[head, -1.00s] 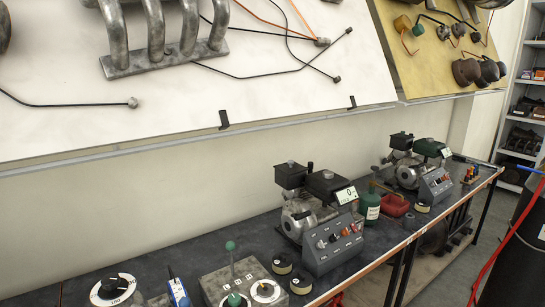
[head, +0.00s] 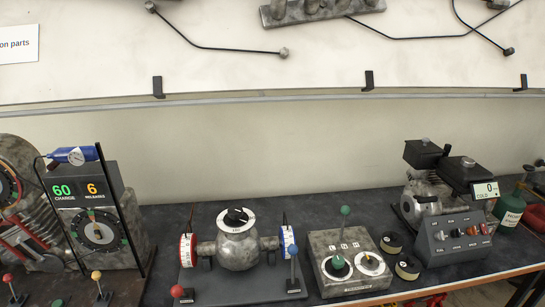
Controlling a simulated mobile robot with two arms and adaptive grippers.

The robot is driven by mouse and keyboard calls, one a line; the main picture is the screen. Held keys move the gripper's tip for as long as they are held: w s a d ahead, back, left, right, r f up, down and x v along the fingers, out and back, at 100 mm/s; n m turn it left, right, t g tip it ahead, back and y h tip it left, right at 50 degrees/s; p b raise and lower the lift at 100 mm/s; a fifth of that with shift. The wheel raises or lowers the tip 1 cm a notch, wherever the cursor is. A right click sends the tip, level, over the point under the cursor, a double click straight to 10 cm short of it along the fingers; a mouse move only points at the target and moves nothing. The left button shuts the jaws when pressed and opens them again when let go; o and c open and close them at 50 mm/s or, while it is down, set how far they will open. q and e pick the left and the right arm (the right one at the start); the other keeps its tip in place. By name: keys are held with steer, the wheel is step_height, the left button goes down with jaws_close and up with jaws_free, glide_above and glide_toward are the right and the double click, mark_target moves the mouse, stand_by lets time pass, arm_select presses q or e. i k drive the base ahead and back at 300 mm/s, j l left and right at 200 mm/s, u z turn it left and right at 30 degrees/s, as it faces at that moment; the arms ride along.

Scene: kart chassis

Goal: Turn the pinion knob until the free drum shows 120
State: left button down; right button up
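A differential-like device stands on the dark bench in the lower middle of the head view. Its round metal housing (head: 238,253) carries a black knob (head: 236,216) on a white dial on top, which looks like the pinion knob. A red-and-white drum (head: 187,250) is on its left and a blue-and-white drum (head: 288,241) on its right. The drum figures are too small to read, and I cannot tell which drum is free. A red-ball lever (head: 178,292) and a blue-ball lever (head: 294,251) stand in front of the drums. Neither gripper is in view.
A green-ball lever box (head: 347,267) with two dials stands right of the device, beside several small round pots (head: 391,242). A machine with a grey switch panel (head: 454,239) is further right. A display reading 60 and 6 (head: 78,190) stands at left.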

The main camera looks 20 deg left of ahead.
mark_target(235, 216)
steer(key=u, duration=1.4)
